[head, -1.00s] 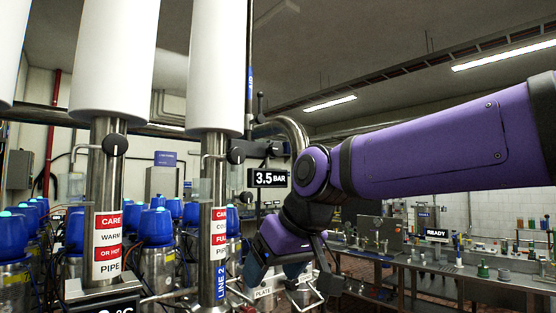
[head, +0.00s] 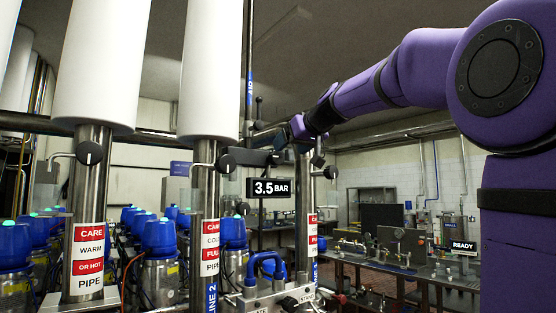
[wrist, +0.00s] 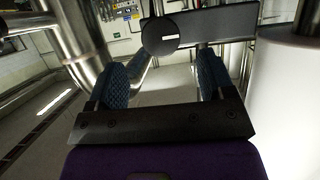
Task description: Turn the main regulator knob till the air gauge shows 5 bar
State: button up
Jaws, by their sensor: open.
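The air gauge is a black display (head: 269,187) reading 3.5 BAR in the head view, right of the Line 2 pipe. My gripper (head: 262,139) reaches in from the right, just above a dark box beside that pipe. In the wrist view my gripper (wrist: 160,82) is open, with two blue ribbed fingers apart and nothing between them. A round black knob (wrist: 160,35) with a white mark shows beyond the fingertips, roughly centred between them and apart from them. The head view does not show clearly which knob this is.
Round black knobs also sit on the Line 2 pipe (head: 226,163) and the left pipe (head: 89,153). In the wrist view a dark panel (wrist: 215,24) lies right of the knob and a thick white pipe (wrist: 285,95) stands close on the right. A bench (head: 425,272) stands behind.

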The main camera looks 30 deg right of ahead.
aim_at(279, 156)
jog(key=x, duration=0.7)
jog(key=shift+w+f, duration=0.15)
jog(key=shift+w, duration=0.05)
jog(key=c, duration=0.9)
